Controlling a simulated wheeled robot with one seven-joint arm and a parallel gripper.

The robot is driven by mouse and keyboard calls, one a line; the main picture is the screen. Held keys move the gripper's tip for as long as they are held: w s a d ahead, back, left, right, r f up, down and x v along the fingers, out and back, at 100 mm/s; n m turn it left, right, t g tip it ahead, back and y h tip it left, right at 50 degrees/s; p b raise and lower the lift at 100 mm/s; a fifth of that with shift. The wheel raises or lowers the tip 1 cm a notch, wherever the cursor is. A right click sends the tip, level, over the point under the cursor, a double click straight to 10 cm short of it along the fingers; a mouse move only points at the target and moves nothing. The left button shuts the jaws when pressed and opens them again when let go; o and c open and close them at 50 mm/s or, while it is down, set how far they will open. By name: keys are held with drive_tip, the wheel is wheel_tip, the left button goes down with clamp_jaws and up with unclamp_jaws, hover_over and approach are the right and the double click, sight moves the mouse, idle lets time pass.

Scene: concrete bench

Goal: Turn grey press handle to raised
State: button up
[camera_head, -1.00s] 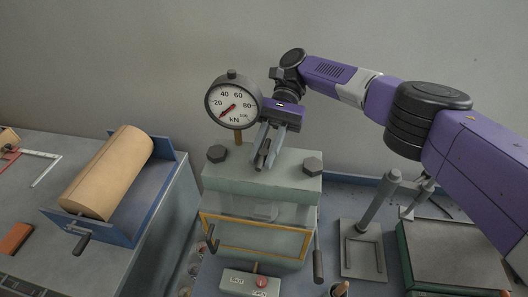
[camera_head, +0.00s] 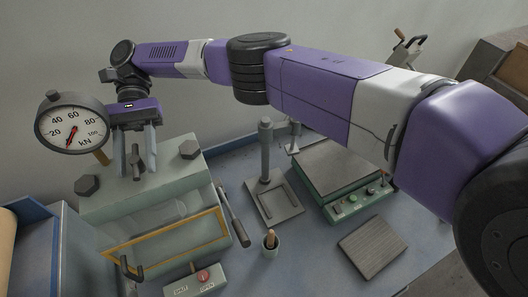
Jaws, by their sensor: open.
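The press (camera_head: 150,200) is a pale grey-green block with a yellow-framed front window (camera_head: 170,245). A lever (camera_head: 233,216) with a dark grip hangs at its right side and slants down. A small grey upright piece (camera_head: 136,160) shows at the press top, between my fingers; I cannot tell whether it belongs to the press. My gripper (camera_head: 138,172) is open, pointing down over the press top, between two dark bolts and apart from the lever. I cannot tell whether its fingertips touch anything. A round kN dial gauge (camera_head: 72,128) stands left of my gripper.
A control box with a red button (camera_head: 203,276) sits before the press.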

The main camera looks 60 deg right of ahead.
drive_tip(key=shift+m+t+y+p, duration=1)
drive_tip(key=shift+m+t+y, duration=0.2)
drive_tip(key=shift+m+t, duration=0.6)
